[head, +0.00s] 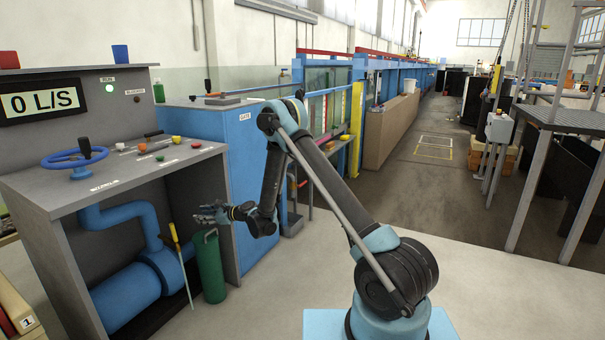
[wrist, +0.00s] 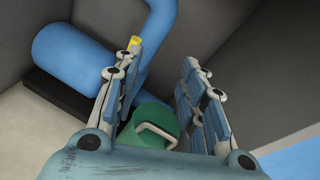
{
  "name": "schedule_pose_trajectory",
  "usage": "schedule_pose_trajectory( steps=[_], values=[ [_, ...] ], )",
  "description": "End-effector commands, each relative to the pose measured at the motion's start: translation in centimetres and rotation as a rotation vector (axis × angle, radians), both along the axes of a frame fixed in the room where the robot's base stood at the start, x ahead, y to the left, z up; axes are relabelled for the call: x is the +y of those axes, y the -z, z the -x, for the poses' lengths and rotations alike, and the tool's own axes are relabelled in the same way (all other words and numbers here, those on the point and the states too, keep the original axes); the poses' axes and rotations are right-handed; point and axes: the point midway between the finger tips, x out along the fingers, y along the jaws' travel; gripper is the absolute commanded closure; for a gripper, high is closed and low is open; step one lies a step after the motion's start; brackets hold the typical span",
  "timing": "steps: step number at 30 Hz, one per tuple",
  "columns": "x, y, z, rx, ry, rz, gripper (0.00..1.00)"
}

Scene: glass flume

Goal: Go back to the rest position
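My gripper (head: 208,216) is at the end of my bent arm, in front of the control console's open side, pointing left in the head view. In the wrist view my gripper (wrist: 160,68) has its two padded fingers apart, with nothing held between them. A green cylinder (head: 210,270) with a grey handle stands on the floor just below my gripper; its green top (wrist: 150,118) shows beyond the fingers in the wrist view. It is partly hidden there by the fingers and the gripper body.
The console (head: 128,175) has a blue handwheel (head: 75,156) and several coloured knobs. Blue piping (head: 128,295) runs below it. A thin rod with a yellow handle (head: 173,233) leans beside the green cylinder. A blue cabinet (head: 240,135) stands behind my gripper. Floor to the right (head: 490,265) is clear.

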Motion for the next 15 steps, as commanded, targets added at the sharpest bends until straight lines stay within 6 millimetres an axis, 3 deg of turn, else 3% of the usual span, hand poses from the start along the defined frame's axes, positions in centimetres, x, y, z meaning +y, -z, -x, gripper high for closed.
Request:
schedule_pose_trajectory(
  steps=[3, 15],
  values=[
    [-2.2, -3.1, -0.7, -0.077, -0.012, 0.061, 0.62],
    [-10.2, -11.3, -1.2, -0.319, -0.077, 0.279, 0.62]
  ],
)
